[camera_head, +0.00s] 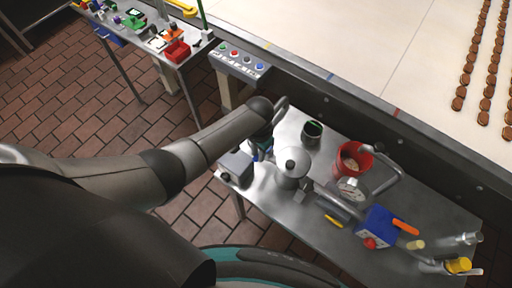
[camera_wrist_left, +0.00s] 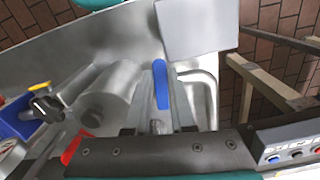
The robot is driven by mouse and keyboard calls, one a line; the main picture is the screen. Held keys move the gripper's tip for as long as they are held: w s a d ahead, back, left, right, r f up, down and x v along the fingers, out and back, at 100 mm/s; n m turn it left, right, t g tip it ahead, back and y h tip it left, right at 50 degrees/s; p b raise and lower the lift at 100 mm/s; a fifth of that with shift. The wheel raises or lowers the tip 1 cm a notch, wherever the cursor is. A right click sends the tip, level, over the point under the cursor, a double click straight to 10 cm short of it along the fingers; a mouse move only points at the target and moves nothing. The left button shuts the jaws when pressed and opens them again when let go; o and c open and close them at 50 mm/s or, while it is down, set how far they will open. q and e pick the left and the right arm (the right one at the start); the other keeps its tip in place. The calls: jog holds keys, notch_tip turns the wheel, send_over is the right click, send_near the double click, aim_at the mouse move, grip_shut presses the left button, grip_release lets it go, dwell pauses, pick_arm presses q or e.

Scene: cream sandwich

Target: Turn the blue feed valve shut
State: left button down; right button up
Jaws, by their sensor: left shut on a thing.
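The blue feed valve's lever (camera_wrist_left: 161,84) shows in the left wrist view as a long blue handle, running up the picture between my fingers. In the head view only a small bit of blue (camera_head: 256,156) shows below my wrist; the rest is hidden. My left gripper (camera_wrist_left: 158,114) is shut on the blue lever, with a finger on each side of it. In the head view my left arm reaches in from the left, and its gripper (camera_head: 263,143) is over the left end of the steel table. My right gripper is in neither view.
A grey box (camera_head: 236,165) and a steel pot (camera_head: 292,168) stand close to the lever. A dark cup (camera_head: 312,133), red bucket (camera_head: 353,160), gauge (camera_head: 351,188) and blue box (camera_head: 378,228) lie further right. A button panel (camera_head: 239,59) stands behind, beside the conveyor (camera_head: 350,40).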

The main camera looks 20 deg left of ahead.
pick_arm(q)
jog(key=shift+s+d+n, duration=0.2)
jog(key=shift+d+n, duration=0.2)
jog(key=shift+n, duration=0.5)
jog(key=c, duration=0.8)
grip_release()
jog(key=shift+o, duration=0.2)
notch_tip(320, 180, up, 15)
jog(key=shift+r, duration=0.15)
